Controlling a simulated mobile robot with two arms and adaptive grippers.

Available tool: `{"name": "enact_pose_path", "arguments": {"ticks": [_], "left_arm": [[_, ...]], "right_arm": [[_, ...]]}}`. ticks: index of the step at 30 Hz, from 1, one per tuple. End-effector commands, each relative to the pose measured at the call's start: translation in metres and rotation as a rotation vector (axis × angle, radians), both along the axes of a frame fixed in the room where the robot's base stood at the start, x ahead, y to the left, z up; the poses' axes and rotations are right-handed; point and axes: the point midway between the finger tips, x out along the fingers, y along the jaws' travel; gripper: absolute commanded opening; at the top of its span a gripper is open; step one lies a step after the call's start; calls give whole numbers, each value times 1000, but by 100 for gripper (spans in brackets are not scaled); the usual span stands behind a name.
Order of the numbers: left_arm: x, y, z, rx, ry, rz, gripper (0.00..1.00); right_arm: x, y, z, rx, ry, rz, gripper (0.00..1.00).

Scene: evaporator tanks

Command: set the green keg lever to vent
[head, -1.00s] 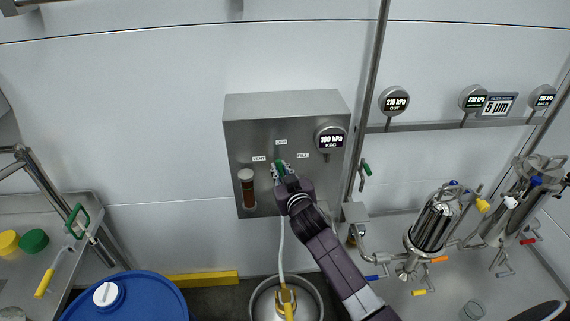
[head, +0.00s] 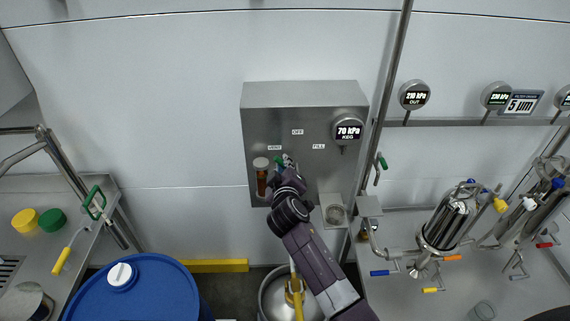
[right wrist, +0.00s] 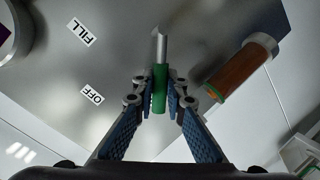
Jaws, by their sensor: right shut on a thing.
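The green keg lever (right wrist: 160,88) is on the front of the grey steel box (head: 305,95) on the wall. My right gripper (right wrist: 160,100) is shut on its green grip, with a blue-padded finger on each side. In the head view the right gripper (head: 283,165) covers most of the lever, which lies just below the VENT label (head: 275,148). The OFF label (head: 297,132) and the FILL label (head: 319,146) are up and to the right. The keg gauge (head: 347,130) reads 70 kPa. My left gripper is not in view.
A brown sight tube (head: 261,180) is close left of the right gripper. A vertical pipe (head: 385,100) and a small green-handled valve (head: 381,161) stand to the right. A blue drum (head: 165,290) is low left; a steel keg (head: 272,297) is below the box.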

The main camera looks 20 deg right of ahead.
Motion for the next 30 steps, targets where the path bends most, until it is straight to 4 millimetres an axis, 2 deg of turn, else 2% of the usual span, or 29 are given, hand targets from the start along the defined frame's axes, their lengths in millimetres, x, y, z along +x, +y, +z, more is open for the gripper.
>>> {"name": "enact_pose_path", "arguments": {"ticks": [14,15,19,30], "left_arm": [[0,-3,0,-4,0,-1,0],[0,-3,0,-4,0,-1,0],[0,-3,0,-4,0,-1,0],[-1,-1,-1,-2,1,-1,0]], "right_arm": [[0,1,-2,-14,6,1,0],[0,1,-2,-14,6,1,15],[0,1,-2,-13,6,0,29],[-3,2,0,-12,4,0,30]]}}
